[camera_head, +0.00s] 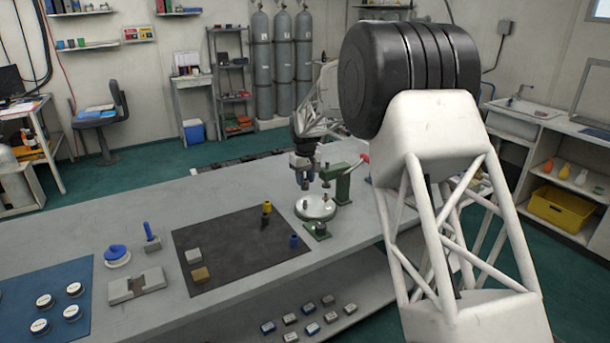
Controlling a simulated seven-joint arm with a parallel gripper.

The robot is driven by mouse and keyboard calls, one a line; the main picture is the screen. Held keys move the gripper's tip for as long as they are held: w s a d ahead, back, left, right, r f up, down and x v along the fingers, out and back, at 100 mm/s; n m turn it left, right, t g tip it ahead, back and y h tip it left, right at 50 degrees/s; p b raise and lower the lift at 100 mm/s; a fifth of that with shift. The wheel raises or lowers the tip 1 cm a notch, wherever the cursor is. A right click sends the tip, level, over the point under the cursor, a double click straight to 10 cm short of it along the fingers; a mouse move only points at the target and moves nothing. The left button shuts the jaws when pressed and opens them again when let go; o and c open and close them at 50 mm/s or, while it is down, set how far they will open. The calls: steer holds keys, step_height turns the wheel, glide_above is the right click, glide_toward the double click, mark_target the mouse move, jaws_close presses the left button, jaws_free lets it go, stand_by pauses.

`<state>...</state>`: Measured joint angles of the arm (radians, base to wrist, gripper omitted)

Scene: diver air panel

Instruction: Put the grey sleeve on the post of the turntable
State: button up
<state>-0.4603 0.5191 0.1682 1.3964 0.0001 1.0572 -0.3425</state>
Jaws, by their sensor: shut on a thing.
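The turntable (319,212) is a round, pale disc on the bench, right of the dark mat. Small upright pieces stand on it; I cannot tell for sure which is its post. My gripper (305,183) points down just above the disc's left-back part. It is shut on a small greyish piece, which I take for the grey sleeve; the fingers hide most of it. The sleeve's lower end seems to be above the disc, but the gap to the post is too small to judge.
A green stand (342,186) with a red handle is close on the turntable's right. The dark mat (235,240) holds a yellow-and-black piece (267,209), a blue cylinder (294,241) and two blocks. A grey slotted block (136,285) and blue mat (48,322) are left.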

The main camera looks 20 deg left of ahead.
mark_target(305, 187)
steer(key=shift+f, duration=1.85)
steer(key=shift+f, duration=1.5)
stand_by(2.2)
steer(key=o, duration=1.4)
steer(key=shift+c, duration=0.2)
steer(key=shift+r, duration=0.2)
steer(key=shift+r, duration=3.6)
